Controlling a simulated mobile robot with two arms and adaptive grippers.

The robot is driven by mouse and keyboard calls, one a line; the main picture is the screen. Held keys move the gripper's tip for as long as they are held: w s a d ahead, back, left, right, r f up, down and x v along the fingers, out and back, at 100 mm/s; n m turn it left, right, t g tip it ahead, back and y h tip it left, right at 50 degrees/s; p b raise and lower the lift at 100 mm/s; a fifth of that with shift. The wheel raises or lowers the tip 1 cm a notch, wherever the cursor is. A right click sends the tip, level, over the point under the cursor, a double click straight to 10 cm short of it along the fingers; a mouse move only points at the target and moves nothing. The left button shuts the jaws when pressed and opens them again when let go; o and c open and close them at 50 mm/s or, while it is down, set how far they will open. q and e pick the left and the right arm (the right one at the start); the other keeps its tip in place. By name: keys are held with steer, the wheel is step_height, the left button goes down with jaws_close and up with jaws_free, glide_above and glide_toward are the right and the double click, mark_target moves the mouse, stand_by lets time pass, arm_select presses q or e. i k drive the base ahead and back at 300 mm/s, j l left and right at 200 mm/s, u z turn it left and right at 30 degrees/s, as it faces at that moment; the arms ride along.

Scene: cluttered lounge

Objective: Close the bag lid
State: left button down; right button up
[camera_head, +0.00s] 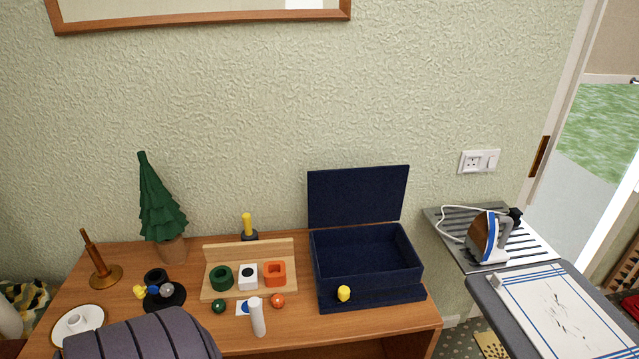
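The bag is a dark navy, box-shaped case (366,283) at the right end of the wooden table. Its lid (358,195) stands open, almost upright at the back near the wall. The inside of the case looks empty. A small yellow round object (343,293) shows at its front; I cannot tell whether it is fixed to the case. Neither of my grippers is in view.
The wooden table (230,325) bears a toy tree (160,205), a peg board with coloured shapes (248,252) and a white cylinder (257,318). A grey ribbed padded thing (140,336) blocks the front left. An iron (484,238) stands on an ironing board at right.

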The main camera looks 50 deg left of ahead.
mark_target(350, 197)
steer(key=u, duration=1.2)
